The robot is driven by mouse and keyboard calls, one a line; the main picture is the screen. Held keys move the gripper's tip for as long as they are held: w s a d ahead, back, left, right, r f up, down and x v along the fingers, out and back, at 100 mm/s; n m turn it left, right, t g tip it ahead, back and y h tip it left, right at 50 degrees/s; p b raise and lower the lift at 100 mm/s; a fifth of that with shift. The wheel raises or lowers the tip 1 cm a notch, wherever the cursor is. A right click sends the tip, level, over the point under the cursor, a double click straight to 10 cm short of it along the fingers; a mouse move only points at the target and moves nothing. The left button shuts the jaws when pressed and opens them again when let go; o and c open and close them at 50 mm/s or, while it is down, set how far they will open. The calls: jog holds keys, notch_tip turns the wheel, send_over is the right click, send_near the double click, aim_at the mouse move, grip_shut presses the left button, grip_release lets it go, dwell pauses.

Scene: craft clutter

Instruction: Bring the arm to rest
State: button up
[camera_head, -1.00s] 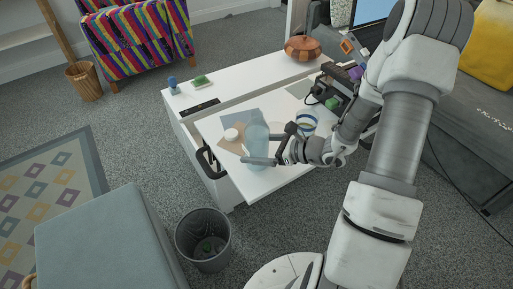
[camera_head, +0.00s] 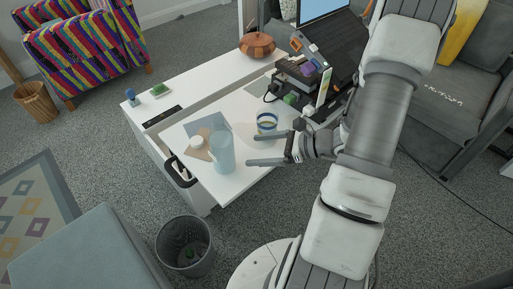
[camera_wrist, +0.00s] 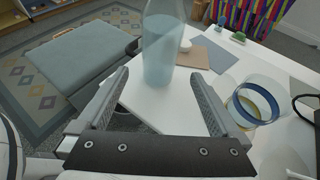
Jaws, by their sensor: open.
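My gripper (camera_head: 268,149) is open and empty over the right part of the pulled-out white drawer surface (camera_head: 235,187). In the wrist view its two fingers (camera_wrist: 160,100) stand wide apart. A tall translucent blue vessel (camera_head: 222,152) stands upright on that surface, to the left of my fingertips and apart from them. In the wrist view the vessel (camera_wrist: 162,45) is upright beyond the fingertips, with clear space between.
A blue-and-white ring-shaped roll (camera_head: 267,122) lies close behind my gripper. A small white round thing (camera_head: 197,142) rests on brown paper left of the vessel. A laptop (camera_head: 330,40) and cluttered dark boxes stand at the back right. A bin (camera_head: 186,246) stands on the floor in front.

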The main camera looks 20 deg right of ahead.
jog(key=s+a+r+n+g+h, duration=0.1)
jog(key=s+a+r+n+h, duration=0.25)
jog(key=r+n, duration=0.45)
jog(key=s+a+r+n+g+h, duration=0.1)
jog(key=s+a+r+n+h, duration=0.15)
jog(key=s+r+n, duration=0.4)
jog(key=s+a+r+n+g+h, duration=0.1)
jog(key=s+a+r+n+h, duration=0.25)
jog(key=r+n, duration=0.65)
notch_tip(320, 180, up, 17)
jog(key=n+h+p, duration=0.1)
jog(key=p, duration=1.6)
jog(key=shift+d+f+p, duration=0.2)
jog(key=shift+d+p, duration=0.15)
jog(key=shift+d, duration=0.1)
